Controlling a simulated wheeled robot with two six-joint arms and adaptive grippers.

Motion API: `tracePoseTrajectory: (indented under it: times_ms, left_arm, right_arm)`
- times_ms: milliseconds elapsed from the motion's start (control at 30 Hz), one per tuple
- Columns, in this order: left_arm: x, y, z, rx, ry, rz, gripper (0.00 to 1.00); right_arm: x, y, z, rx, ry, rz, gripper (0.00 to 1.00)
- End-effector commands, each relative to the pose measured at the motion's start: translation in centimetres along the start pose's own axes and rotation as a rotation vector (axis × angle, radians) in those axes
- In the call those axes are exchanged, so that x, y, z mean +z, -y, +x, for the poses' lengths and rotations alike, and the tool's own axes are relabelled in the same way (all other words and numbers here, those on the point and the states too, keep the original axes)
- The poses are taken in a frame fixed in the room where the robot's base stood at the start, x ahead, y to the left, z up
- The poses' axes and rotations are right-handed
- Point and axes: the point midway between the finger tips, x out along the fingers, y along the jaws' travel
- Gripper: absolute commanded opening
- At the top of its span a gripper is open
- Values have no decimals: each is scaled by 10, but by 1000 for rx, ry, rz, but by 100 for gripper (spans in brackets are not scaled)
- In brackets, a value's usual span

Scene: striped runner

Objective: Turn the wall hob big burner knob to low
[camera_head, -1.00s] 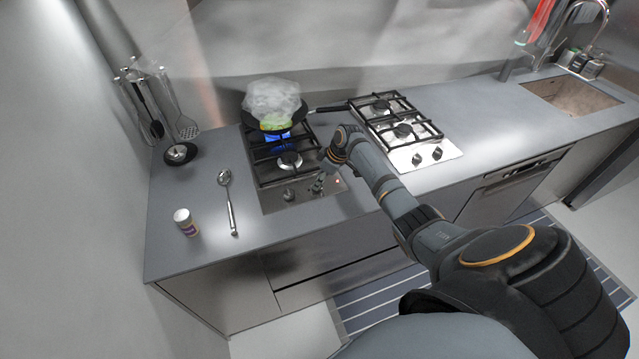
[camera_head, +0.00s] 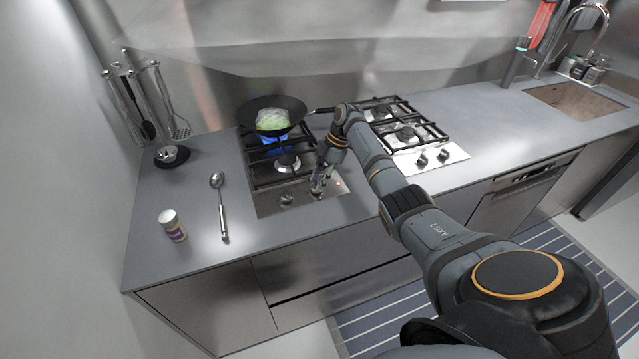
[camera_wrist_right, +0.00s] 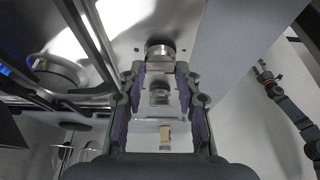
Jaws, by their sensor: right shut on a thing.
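The wall hob (camera_head: 262,185) is the left of two hobs. It has two knobs at its front edge. The left knob (camera_head: 287,200) is uncovered. My right gripper (camera_head: 318,187) is at the right knob, shut on it and hiding most of it. The wrist view shows this right knob (camera_wrist_right: 160,54) between the fingertips, with the left knob (camera_wrist_right: 160,92) beyond. A blue flame (camera_head: 276,139) burns at the rear burner under a black pan (camera_head: 250,112) holding green food (camera_head: 271,119). A small red light (camera_head: 338,183) glows beside the gripper.
A second hob (camera_head: 430,152) is to the right, partly behind my arm. A ladle (camera_head: 221,205), a jar (camera_head: 172,225) and a small bowl (camera_head: 172,155) are on the counter to the left. The pan handle (camera_head: 330,109) points right.

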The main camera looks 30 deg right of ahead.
Motion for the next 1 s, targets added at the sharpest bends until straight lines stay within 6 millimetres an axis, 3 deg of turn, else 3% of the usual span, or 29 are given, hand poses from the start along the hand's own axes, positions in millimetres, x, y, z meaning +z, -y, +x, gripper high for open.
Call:
tracePoseTrajectory:
  times_ms: [567,600,700,767,1000]
  left_arm:
    - [0,0,4,0,0,0,65]
    - [0,0,4,0,0,0,65]
    - [0,0,4,0,0,0,65]
    - [0,0,4,0,0,0,65]
    - [0,1,4,-1,0,0,65]
  right_arm:
    - [0,0,0,-10,1,-28,2]
    - [0,0,0,-10,1,-28,37]
    - [0,0,0,-10,1,-27,51]
    - [0,0,0,-11,1,-27,57]
    - [0,0,0,-11,1,-26,57]
